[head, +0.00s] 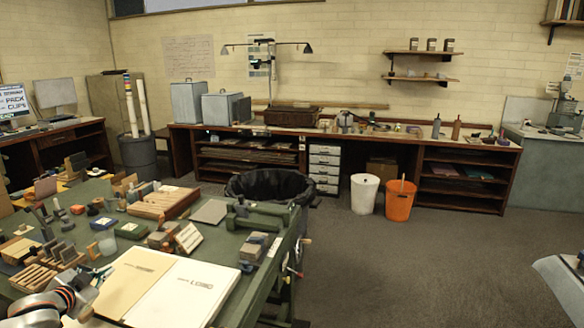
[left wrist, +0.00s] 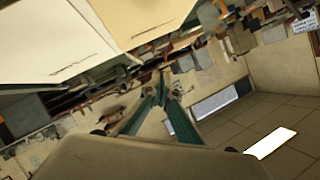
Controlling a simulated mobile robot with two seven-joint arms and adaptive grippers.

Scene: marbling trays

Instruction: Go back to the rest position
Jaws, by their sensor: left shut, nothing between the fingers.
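My left gripper (head: 104,272) is at the lower left of the head view, over the near part of the green workbench (head: 262,290). Its teal fingers also show in the left wrist view (left wrist: 161,90), where their tips come together with nothing between them. The open book (head: 185,290) lies on the bench just right of the gripper. My right gripper is in neither view.
The bench is crowded with small blocks, wooden racks (head: 45,268) and a wooden tray (head: 163,203). A black-lined bin (head: 270,186) stands behind it. A white bucket (head: 364,193) and an orange bucket (head: 400,200) stand farther back.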

